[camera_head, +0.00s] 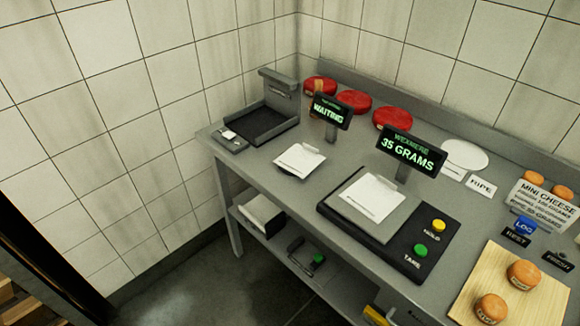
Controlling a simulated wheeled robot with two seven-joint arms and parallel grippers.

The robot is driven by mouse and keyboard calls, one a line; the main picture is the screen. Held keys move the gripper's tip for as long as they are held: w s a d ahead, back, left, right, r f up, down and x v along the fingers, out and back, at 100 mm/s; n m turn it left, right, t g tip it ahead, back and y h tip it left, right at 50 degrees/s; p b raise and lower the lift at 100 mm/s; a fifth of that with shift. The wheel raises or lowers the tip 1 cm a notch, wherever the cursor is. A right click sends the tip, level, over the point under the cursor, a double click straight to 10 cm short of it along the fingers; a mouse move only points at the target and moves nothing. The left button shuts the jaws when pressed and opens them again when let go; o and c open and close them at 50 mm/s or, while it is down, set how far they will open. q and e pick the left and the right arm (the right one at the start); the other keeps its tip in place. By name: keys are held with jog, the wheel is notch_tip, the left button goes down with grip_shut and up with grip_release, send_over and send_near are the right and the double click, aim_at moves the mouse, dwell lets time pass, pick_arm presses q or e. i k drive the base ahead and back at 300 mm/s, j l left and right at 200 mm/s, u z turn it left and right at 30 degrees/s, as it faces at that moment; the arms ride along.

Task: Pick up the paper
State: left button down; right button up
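A white sheet of paper (373,196) lies on the plate of the dark scale (352,228), whose display (411,151) reads "35 GRAMS". Another white paper (299,159) lies flat on the table to the left, by a small display (332,110) reading "WAITING". A white stack (262,212), which may be paper, sits on the lower shelf (335,286). I cannot tell which paper the task means. Neither of my grippers is in view.
The grey table (265,170) stands in a tiled corner. A black tray (262,122) is at its left end. Red cheese wheels (353,101) line the back. A wooden board (500,300) with small orange cheeses (523,274) is at right. A white round disc (464,154) lies behind.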

aim_at(300, 161)
jog(key=i+j+z, duration=0.25)
jog(key=j, duration=0.4)
jog(key=i+j+z, duration=0.25)
jog(key=j, duration=0.35)
jog(key=j+z, duration=0.2)
jog(key=j, duration=0.5)
jog(key=j+z, duration=0.25)
jog(key=j, duration=0.45)
jog(key=i, duration=0.05)
